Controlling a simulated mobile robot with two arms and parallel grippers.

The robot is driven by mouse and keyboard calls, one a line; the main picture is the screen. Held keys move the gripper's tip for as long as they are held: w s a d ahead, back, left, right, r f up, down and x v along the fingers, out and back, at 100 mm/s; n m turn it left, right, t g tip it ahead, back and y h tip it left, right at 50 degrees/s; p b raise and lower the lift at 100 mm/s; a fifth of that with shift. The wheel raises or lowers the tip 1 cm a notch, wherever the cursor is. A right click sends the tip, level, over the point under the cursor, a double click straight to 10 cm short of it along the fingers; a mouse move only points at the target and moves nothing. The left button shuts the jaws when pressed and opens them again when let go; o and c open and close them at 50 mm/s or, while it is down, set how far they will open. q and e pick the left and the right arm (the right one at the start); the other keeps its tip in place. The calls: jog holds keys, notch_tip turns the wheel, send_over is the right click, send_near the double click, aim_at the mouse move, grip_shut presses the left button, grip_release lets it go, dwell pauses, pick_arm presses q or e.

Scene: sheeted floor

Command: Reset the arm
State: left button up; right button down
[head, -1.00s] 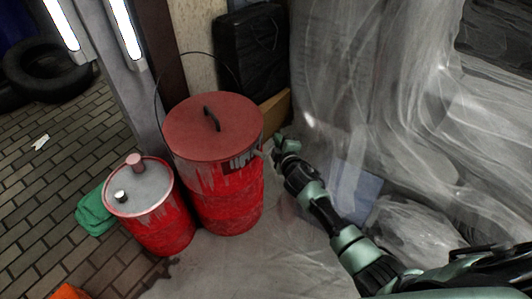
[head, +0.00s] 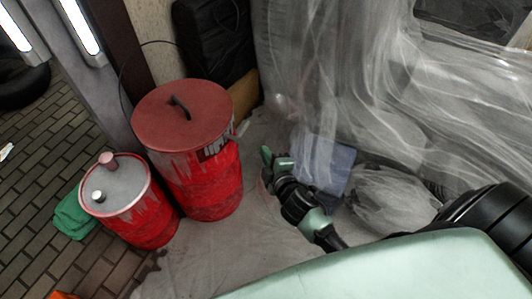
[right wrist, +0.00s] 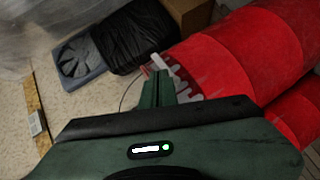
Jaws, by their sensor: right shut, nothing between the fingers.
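My right gripper (head: 268,158) is in the middle of the head view, to the right of the tall red barrel (head: 212,185). A gap of floor shows between them. In the right wrist view the fingers of my right gripper (right wrist: 158,82) are together with nothing held. The red barrel (right wrist: 235,50) fills the upper right of that view, beyond the fingers. My right arm comes in from the lower right of the head view. My left gripper does not show.
A smaller red drum (head: 138,215) with a grey top stands left of the tall barrel, with a green cloth (head: 72,215) beside it. A black wrapped object (head: 208,40) is behind. Plastic sheeting (head: 340,70) hangs at right. A blue-grey panel (head: 325,162) lies near the gripper.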

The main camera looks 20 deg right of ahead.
dwell(0.5)
